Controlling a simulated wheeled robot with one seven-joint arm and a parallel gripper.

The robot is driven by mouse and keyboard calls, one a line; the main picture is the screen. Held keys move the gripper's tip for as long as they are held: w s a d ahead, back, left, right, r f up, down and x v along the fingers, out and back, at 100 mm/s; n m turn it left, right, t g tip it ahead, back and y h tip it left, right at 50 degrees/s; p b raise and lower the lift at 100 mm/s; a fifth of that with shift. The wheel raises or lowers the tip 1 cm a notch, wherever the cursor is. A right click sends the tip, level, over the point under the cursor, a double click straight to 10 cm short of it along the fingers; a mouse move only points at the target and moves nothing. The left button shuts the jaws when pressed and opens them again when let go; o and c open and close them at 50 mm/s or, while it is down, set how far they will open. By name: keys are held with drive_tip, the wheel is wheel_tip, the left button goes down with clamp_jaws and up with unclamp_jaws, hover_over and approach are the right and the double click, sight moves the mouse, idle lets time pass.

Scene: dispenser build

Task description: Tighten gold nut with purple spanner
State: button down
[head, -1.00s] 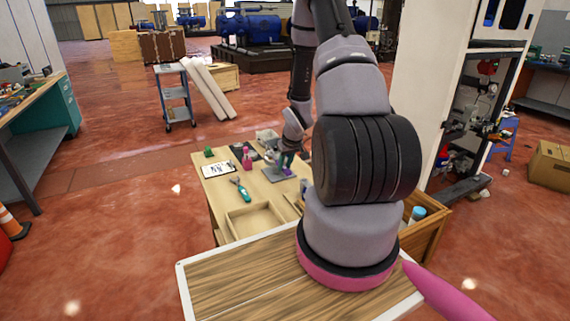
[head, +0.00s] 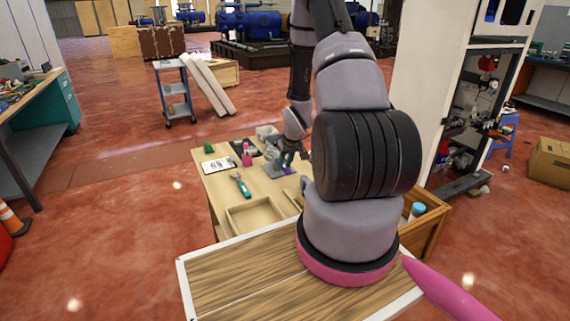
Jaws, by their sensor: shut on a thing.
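My gripper (head: 289,157) is over the back right part of the low wooden workbench (head: 219,190). It is small in the head view and partly behind my own arm. A small purple piece, which looks like the purple spanner (head: 288,170), shows right under the fingers, and the gripper is shut on it. A grey metal fixture (head: 272,170) stands beside and below the gripper. The gold nut cannot be made out, and whether the spanner touches it cannot be told.
On the workbench lie a teal-handled tool (head: 241,186), a pink bottle-like item (head: 247,155), a white sheet (head: 218,165) and an empty shallow tray (head: 252,206). A wooden crate (head: 432,222) with a blue-capped item stands at right. The bench's left part has some bare room.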

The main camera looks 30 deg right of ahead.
drive_tip(key=shift+w+a+m+h, duration=0.1)
drive_tip(key=shift+a+m+h, duration=0.4)
drive_tip(key=shift+a+m, duration=0.7)
drive_tip(key=shift+a, duration=0.25)
drive_tip(key=shift+w+a+m+h, duration=0.2)
drive_tip(key=shift+w+a+m, duration=0.05)
drive_tip(key=shift+a+m, duration=0.3)
drive_tip(key=shift+w+a+m+h, duration=0.2)
drive_tip(key=shift+a+m, duration=0.35)
drive_tip(key=shift+a+g, duration=0.1)
drive_tip(key=shift+g, duration=0.2)
drive_tip(key=shift+w+a+m+h, duration=0.2)
drive_tip(key=shift+w+a+m, duration=0.15)
drive_tip(key=shift+a+m, duration=0.25)
drive_tip(key=shift+w+a+m+h, duration=0.2)
drive_tip(key=shift+w+a+m, duration=0.1)
drive_tip(key=shift+a+m, duration=0.25)
